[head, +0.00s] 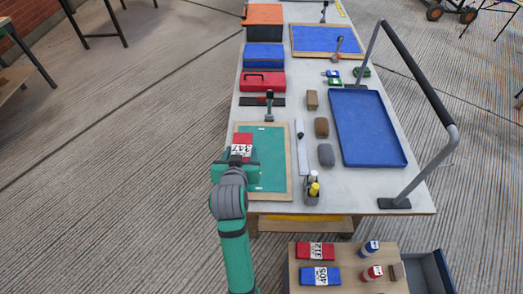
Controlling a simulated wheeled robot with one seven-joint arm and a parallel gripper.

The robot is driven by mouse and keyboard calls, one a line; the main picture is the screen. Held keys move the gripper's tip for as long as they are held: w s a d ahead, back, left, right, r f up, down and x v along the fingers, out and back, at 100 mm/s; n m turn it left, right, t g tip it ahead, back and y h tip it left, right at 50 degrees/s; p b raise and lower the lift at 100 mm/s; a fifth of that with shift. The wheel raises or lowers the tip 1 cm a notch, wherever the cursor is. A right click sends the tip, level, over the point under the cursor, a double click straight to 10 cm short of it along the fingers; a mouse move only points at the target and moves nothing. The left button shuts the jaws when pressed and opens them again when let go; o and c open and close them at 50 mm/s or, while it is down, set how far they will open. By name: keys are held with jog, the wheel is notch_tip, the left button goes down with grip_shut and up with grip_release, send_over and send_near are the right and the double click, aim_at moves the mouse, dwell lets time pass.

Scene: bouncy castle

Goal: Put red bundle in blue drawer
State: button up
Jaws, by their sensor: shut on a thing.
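My gripper (237,164) is at the near left corner of the long table, over the left edge of the green board. It is shut on a red bundle (244,139) with a white number label. The bundle's near part and the fingertips are partly hidden by my gripper. I cannot tell whether the bundle touches the board. A second red bundle (316,250), labelled 312, lies on a low wooden surface at the bottom. An open blue-grey drawer or bin (432,272) shows at the bottom right, cut off by the frame.
The green board (268,183) lies in a wooden frame on the table. A blue tray (368,128) and a grey rail (415,75) stand to the right. Small blocks and bottles lie between. A blue bundle (320,276) and small bottles sit on the low surface (345,262).

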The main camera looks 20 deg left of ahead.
aim_at(251, 146)
jog(key=w+f, duration=0.1)
jog(key=w, duration=0.1)
jog(key=w+d, duration=0.1)
jog(key=w+f, duration=0.1)
jog(key=w, duration=0.1)
jog(key=shift+w+d+f, duration=0.25)
jog(key=shift+w+f, duration=0.05)
jog(key=shift+w, duration=0.05)
jog(key=w+f, duration=0.2)
jog(key=w+d+f, duration=0.1)
jog(key=w+f, duration=0.1)
jog(key=shift+f, duration=0.35)
jog(key=shift+w+d+f, duration=0.2)
jog(key=shift+w+f, duration=0.25)
jog(key=shift+f, duration=1.75)
jog(key=shift+f, duration=0.1)
jog(key=o, duration=1.1)
jog(key=shift+o, duration=0.2)
